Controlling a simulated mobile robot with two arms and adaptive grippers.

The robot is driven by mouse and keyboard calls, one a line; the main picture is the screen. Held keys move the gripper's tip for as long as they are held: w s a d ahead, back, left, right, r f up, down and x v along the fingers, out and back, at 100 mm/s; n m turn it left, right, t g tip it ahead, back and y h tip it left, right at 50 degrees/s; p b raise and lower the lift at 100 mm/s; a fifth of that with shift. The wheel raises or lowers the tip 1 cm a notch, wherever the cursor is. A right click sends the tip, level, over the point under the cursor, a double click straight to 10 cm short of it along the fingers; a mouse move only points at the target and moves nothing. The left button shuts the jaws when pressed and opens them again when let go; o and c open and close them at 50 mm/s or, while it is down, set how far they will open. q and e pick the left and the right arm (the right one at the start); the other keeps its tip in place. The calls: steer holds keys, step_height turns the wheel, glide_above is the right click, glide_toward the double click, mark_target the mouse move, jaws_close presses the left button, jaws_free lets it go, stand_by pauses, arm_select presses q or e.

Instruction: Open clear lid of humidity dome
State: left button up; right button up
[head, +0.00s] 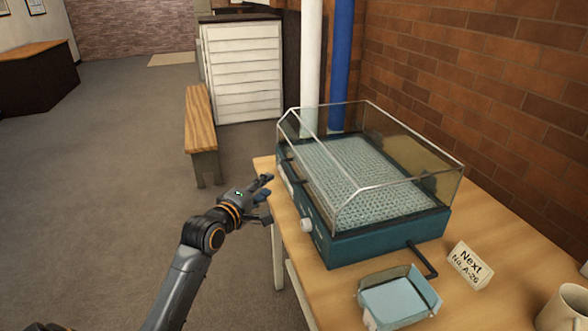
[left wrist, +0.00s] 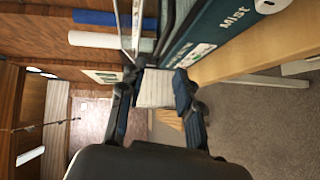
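The humidity dome stands on the wooden table. Its clear lid (head: 385,140) sits down over the teal base (head: 385,236), closed as far as I can see. A perforated pale tray (head: 360,175) shows through the lid. The base has a white knob (head: 306,225) on its left side and a black bent lever (head: 424,262) at its near right. My left gripper (head: 266,196) is open and empty, just left of the dome and apart from it. In the left wrist view, the fingers (left wrist: 157,86) are spread, with the base (left wrist: 205,40) beside them. My right gripper is out of view.
A small blue open box (head: 399,300), a "Next" card (head: 469,265) and a mug (head: 564,308) stand on the near table (head: 506,226). A brick wall (head: 480,70) and white and blue pipes (head: 341,65) are behind the dome.

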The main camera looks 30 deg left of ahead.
mark_target(286, 168)
arm_select(q)
steer(key=w, duration=0.4)
steer(key=w+f, duration=0.1)
steer(key=w, duration=0.3)
steer(key=w+a, duration=0.1)
steer(key=w, duration=0.3)
steer(key=shift+f, duration=0.4)
jaws_close()
